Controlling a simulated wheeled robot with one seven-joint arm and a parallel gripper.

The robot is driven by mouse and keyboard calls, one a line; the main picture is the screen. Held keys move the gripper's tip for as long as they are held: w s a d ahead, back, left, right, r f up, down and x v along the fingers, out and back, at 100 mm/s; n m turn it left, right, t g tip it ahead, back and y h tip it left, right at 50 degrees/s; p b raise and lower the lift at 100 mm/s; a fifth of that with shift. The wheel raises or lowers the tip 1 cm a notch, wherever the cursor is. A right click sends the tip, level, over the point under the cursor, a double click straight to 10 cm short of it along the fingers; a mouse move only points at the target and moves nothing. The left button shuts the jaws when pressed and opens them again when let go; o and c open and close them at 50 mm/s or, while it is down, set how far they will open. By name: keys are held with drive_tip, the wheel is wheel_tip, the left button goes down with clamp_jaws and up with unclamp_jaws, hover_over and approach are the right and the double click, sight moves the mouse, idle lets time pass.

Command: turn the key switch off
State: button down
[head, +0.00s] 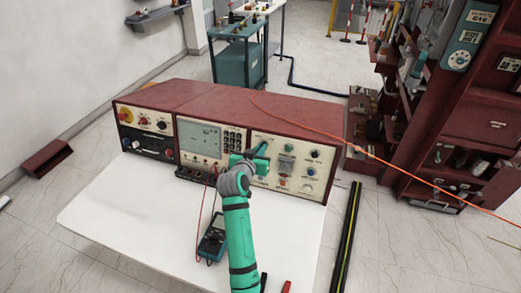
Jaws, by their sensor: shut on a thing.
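The red control console (200,93) stands on a white surface and carries three cream front panels. My gripper (262,150) is at the upper left of the right-hand panel (318,157), with its fingers against the panel face. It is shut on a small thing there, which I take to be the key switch. The fingers hide that part, so the angle of the key does not show. Several knobs and buttons sit on the same panel to the right of my gripper. My green arm comes up from the bottom of the view.
The middle panel has a screen (199,136) and a keypad. A blue meter (211,240) with red leads lies left of my arm. An orange cable (400,170) runs to the right. The white surface (110,215) is clear at left.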

drive_tip(key=shift+w+a+r+n+h, duration=0.1)
drive_tip(key=shift+n+h, duration=0.1)
drive_tip(key=shift+n, duration=1.75)
drive_tip(key=shift+a+r+n+h, duration=0.1)
drive_tip(key=shift+n+h, duration=0.1)
drive_tip(key=shift+n, duration=1.75)
drive_tip(key=c, duration=1.9)
unclamp_jaws()
drive_tip(key=shift+f, duration=0.1)
drive_tip(key=shift+c, duration=0.2)
drive_tip(key=v, duration=1.1)
drive_tip(key=shift+w+d, duration=0.1)
